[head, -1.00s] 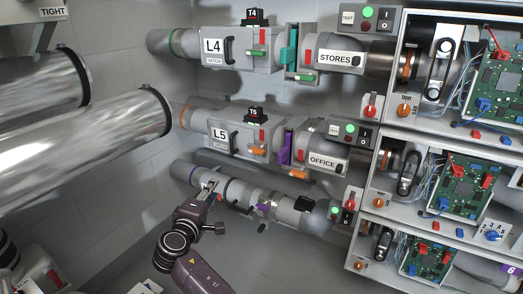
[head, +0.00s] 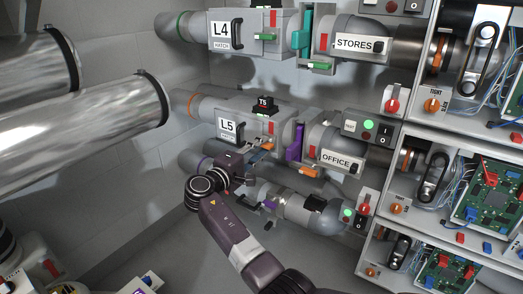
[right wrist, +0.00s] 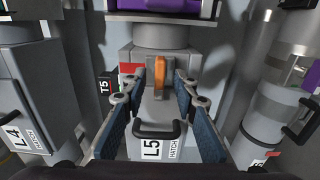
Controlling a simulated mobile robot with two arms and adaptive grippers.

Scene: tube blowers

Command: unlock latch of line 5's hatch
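The line 5 hatch (head: 236,122) is a grey box with an L5 HATCH label and a black handle (right wrist: 157,131). Its latch (head: 267,147) is a small orange lever on the front, and it also shows in the right wrist view (right wrist: 160,72), standing lengthwise on a grey base. My right gripper (head: 256,158) is just in front of the hatch, at the latch. In the right wrist view its blue-padded fingers (right wrist: 159,88) are apart, one on each side of the latch, with clear gaps to it. My left gripper is not in view.
The L4 hatch (head: 250,30) with a green latch is above. A purple slide (head: 295,142) and the OFFICE pipe (head: 335,157) are right of L5. A lower pipe (head: 300,207) runs beneath. Shelves with circuit boards (head: 485,190) fill the right side.

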